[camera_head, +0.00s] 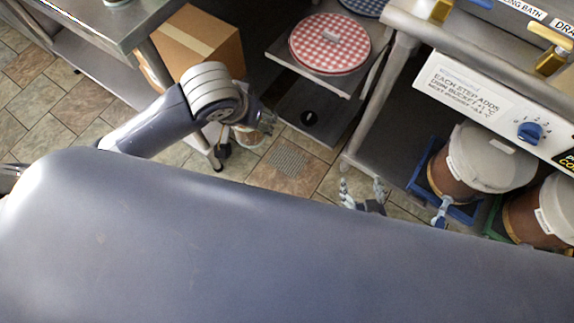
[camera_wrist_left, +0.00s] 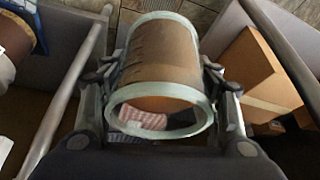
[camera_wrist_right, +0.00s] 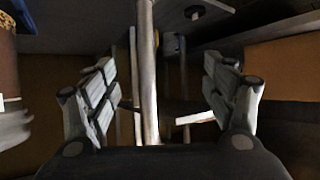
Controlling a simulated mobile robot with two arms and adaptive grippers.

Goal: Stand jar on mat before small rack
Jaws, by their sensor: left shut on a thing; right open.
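My left gripper (camera_head: 262,120) is shut on a glass jar with a brown band (camera_head: 250,138). The left wrist view shows the jar (camera_wrist_left: 165,55) between both fingers, its open round rim facing the camera. A round red-and-white checked mat (camera_head: 310,52) lies on a grey surface at the top middle of the head view, with a small pale object on it. Part of a blue checked mat (camera_head: 366,6) shows behind it. I cannot make out a small rack for certain. My right gripper (camera_head: 361,191) is open and empty, near a metal table leg (camera_wrist_right: 147,75).
A cardboard box (camera_head: 205,38) stands on the left behind my left arm. A steel table with a labelled control panel (camera_head: 470,90) is at the right. Tiled floor (camera_head: 290,165) shows between the tables.

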